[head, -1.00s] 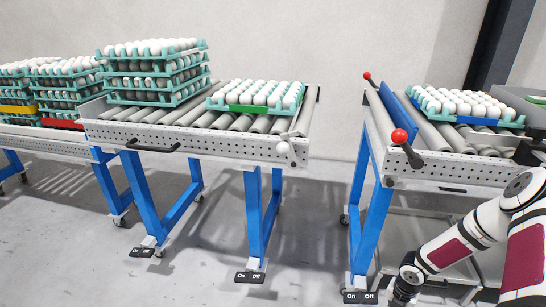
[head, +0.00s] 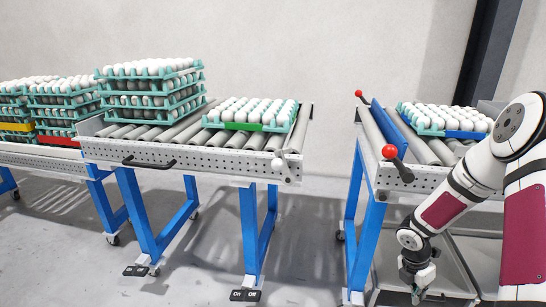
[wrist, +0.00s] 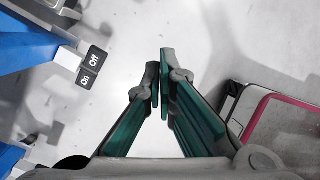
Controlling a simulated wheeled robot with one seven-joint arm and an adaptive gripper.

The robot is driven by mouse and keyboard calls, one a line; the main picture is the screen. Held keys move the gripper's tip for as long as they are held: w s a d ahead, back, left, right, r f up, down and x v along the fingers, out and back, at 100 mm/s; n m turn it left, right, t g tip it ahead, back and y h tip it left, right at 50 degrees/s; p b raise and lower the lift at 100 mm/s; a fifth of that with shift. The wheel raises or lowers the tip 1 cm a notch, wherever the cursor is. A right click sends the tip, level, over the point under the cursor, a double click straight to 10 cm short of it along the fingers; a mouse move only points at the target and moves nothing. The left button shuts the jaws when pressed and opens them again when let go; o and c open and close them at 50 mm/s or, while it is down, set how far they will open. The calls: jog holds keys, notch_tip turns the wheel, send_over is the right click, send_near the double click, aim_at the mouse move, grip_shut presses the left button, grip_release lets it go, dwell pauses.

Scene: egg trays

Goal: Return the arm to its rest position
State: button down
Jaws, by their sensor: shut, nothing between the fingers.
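My gripper (head: 418,284) hangs low at the right of the head view, pointing down in front of the right roller table. In the wrist view my gripper (wrist: 160,80) has its green-padded fingers converging to touching tips, with nothing between them and bare floor beyond. My white arm with a dark red panel is folded at the right side, its elbow raised to about the height of the table and partly hiding the table's right part.
The right roller table (head: 435,180) holds a tray of eggs (head: 440,122) with a blue tag. The left roller table (head: 190,160) bears a single egg tray (head: 240,127) and a stack of trays (head: 115,99). Floor between the tables is clear.

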jog(key=s+a+r+m+h, duration=0.1)
jog(key=s+a+r+m, duration=0.25)
jog(key=r, duration=0.55)
jog(key=s+a+r+m, duration=0.2)
jog(key=r+m, duration=0.2)
jog(key=r, duration=0.6)
jog(key=s+a+r+m+h, duration=0.1)
jog(key=s+a+r+m, duration=0.25)
jog(key=r, duration=0.55)
jog(key=s+a+r+m+t+y, duration=0.1)
jog(key=s+a+r+m+y, duration=0.25)
jog(key=s+a+m, duration=0.45)
jog(key=s+a+r+m+y, duration=0.2)
jog(key=s+a+r+m, duration=0.15)
jog(key=s+a, duration=0.8)
jog(key=s+d+r+t+p, duration=0.1)
jog(key=r+t+p, duration=0.1)
jog(key=r+p, duration=1.4)
jog(key=s+d+r+t+p, duration=0.1)
jog(key=d+r+t+p, duration=0.1)
jog(key=r+p, duration=1.4)
notch_tip(320, 180, up, 3)
jog(key=shift+f+n, duration=0.15)
jog(key=shift+n, duration=0.3)
